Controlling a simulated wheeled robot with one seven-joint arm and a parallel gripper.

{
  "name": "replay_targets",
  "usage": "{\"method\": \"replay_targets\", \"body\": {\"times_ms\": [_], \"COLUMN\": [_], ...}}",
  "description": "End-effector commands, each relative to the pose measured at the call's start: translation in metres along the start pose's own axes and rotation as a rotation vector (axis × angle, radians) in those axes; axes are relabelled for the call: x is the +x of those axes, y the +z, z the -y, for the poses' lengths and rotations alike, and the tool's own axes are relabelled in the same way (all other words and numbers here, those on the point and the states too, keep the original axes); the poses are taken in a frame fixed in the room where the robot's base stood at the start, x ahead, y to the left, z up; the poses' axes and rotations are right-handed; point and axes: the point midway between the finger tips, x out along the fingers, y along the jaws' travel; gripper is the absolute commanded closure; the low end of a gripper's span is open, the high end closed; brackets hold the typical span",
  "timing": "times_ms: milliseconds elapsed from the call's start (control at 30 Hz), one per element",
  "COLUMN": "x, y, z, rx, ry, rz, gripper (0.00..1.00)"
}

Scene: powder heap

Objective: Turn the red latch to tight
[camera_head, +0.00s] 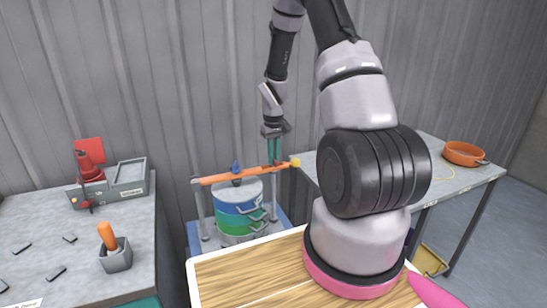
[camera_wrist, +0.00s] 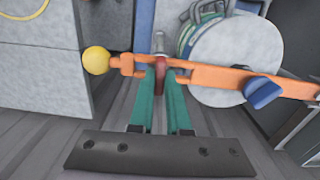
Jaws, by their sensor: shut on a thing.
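The orange bar (camera_head: 231,176) lies across posts above a white drum (camera_head: 238,216) with blue and green bands. It ends in a yellow knob (camera_wrist: 96,60) and carries a blue knob (camera_wrist: 263,92). My gripper (camera_head: 274,152) points down at the bar near its yellow end. In the wrist view, the green fingers of my gripper (camera_wrist: 160,80) stand on both sides of the red latch (camera_wrist: 160,70), shut on it at the bar. The fingers hide part of the bar, and I cannot read any tight mark.
A grey table (camera_head: 130,210) at left holds a grey-and-red device (camera_head: 110,185) and an orange-handled tool in a grey holder (camera_head: 115,257). An orange pan (camera_head: 463,153) sits on the right table (camera_head: 480,178). A wooden top (camera_head: 235,280) is in front.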

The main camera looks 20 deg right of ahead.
Motion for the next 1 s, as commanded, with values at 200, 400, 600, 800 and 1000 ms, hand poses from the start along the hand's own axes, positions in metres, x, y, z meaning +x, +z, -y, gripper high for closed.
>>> {"method": "replay_targets", "body": {"times_ms": [200,400,600,800,1000], "x": [-0.0002,-0.0002,-0.0002,-0.0001,0.0000], "y": [-0.0004,-0.0004,-0.0004,-0.0003,-0.0001], "z": [-0.0004,-0.0002,-0.0002,-0.0002,-0.0001], "rx": [0.057,0.071,0.072,0.071,0.070], "ry": [0.001,0.000,0.000,0.000,0.000], "rz": [-0.001,-0.001,-0.001,-0.001,0.000], "gripper": [1.00,1.00,1.00,0.55,0.55]}}
